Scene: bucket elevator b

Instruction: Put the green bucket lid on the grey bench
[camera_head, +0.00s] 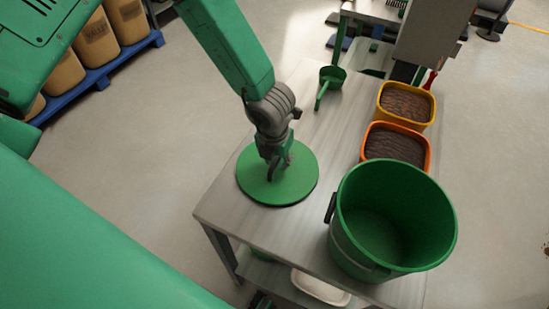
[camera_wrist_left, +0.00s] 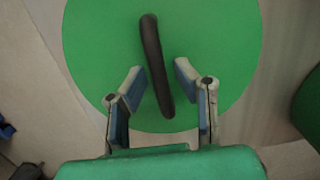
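The round green bucket lid (camera_head: 252,180) appears to lie flat on the left part of the grey bench (camera_head: 318,216). In the left wrist view the lid (camera_wrist_left: 215,40) fills the middle, with a dark curved handle (camera_wrist_left: 153,60) across it. My left gripper (camera_head: 279,172) is over the lid at its handle. Its fingers (camera_wrist_left: 157,72) are apart, one on each side of the handle, with gaps visible between them and it. The open green bucket (camera_head: 385,210) stands upright and empty on the bench, right of the lid. My right gripper is not in view.
An orange tub (camera_head: 428,155) and a yellow tub (camera_head: 433,112) with dark contents stand behind the bucket. A green scoop (camera_head: 332,77) lies at the bench's far end. A white container (camera_head: 318,289) is on the lower shelf. Bare bench lies between lid and scoop.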

